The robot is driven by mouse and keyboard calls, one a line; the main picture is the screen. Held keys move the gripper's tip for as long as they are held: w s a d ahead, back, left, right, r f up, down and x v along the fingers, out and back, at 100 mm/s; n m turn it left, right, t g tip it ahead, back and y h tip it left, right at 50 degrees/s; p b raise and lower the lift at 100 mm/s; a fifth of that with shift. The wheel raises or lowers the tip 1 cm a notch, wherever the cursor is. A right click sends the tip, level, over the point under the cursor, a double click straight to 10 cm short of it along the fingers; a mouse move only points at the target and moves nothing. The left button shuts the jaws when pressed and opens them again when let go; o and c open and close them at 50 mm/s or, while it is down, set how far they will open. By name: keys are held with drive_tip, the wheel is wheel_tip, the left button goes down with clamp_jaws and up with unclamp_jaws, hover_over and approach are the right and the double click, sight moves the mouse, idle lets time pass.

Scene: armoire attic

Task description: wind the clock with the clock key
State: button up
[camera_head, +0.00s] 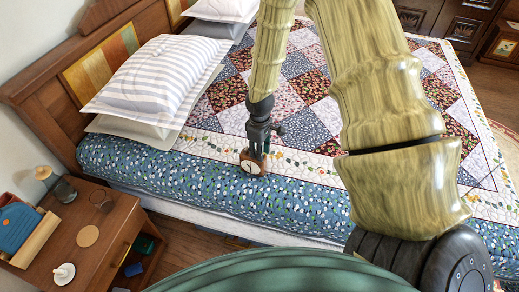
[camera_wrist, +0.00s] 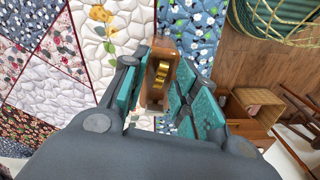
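The clock (camera_head: 252,162) is a small brown wooden piece with a round pale face, at the near edge of the bed in the head view. My gripper (camera_head: 257,150) is directly above it and around its upper part. In the wrist view the clock's wooden body (camera_wrist: 153,98) stands between the teal pads of my gripper (camera_wrist: 160,100), which press close on both sides. A gold, key-like part (camera_wrist: 162,73) shows against the wood; I cannot tell whether it is seated in the clock. The clock's face is hidden in the wrist view.
The bed's patterned quilt (camera_head: 309,135) spreads below. Striped pillows (camera_head: 160,75) lie at the headboard. A wooden nightstand (camera_head: 115,225) at lower left carries a glass-and-wood jar (camera_head: 62,190), a round coaster (camera_head: 88,236), a small white item (camera_head: 64,273) and a tray with a blue object (camera_head: 17,226).

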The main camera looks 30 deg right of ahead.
clamp_jaws()
drive_tip(key=shift+m, duration=0.3)
